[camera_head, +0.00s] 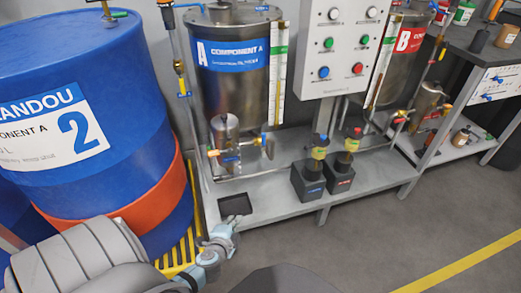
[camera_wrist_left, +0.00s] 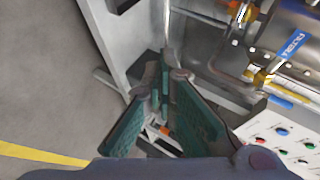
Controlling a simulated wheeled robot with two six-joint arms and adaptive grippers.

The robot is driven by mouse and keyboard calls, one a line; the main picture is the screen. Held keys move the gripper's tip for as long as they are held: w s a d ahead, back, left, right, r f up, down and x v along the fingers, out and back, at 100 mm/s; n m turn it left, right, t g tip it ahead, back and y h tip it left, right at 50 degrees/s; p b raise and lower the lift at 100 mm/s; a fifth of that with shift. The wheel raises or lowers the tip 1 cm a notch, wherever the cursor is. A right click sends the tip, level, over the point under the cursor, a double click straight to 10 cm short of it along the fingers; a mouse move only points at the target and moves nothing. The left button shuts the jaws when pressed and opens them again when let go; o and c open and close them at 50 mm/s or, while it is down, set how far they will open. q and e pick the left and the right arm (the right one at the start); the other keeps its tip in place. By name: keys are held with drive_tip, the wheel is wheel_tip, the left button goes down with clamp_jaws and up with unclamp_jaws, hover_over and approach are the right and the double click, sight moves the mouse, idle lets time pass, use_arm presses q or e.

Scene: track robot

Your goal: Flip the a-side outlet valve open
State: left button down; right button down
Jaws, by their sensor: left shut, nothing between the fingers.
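The A-side tank (camera_head: 235,75) has a blue COMPONENT A label and stands at the back in the head view. My left gripper (camera_head: 226,230) is low at the front of the grey frame, apart from these valves. In the left wrist view its green-padded fingers (camera_wrist_left: 160,92) are shut and empty. A brass valve with a blue labelled lever (camera_wrist_left: 290,50) is to their right. My right gripper is not in view.
A blue drum (camera_head: 80,180) with an orange band stands at left on a yellow grating. Two black pumps (camera_head: 307,182) and a control panel (camera_head: 345,45) are right of the A-side valves. A B-side tank (camera_head: 400,55) is further right. The floor in front is clear.

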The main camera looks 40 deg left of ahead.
sight(263, 140)
use_arm(q)
drive_tip(key=w+r+m+t, duration=0.2)
drive_tip(key=w+r, duration=0.1)
drive_tip(key=r, duration=0.6)
drive_tip(key=w+d+r+m+t+y, duration=0.1)
drive_tip(key=w+r+t, duration=0.2)
drive_tip(key=r, duration=0.6)
drive_tip(key=shift+m+t+b, duration=0.3)
drive_tip(key=shift+m+b, duration=0.05)
drive_tip(key=shift+m, duration=0.05)
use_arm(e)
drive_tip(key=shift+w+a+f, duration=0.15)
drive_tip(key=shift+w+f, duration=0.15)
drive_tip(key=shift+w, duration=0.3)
use_arm(q)
drive_tip(key=shift+w, duration=0.15)
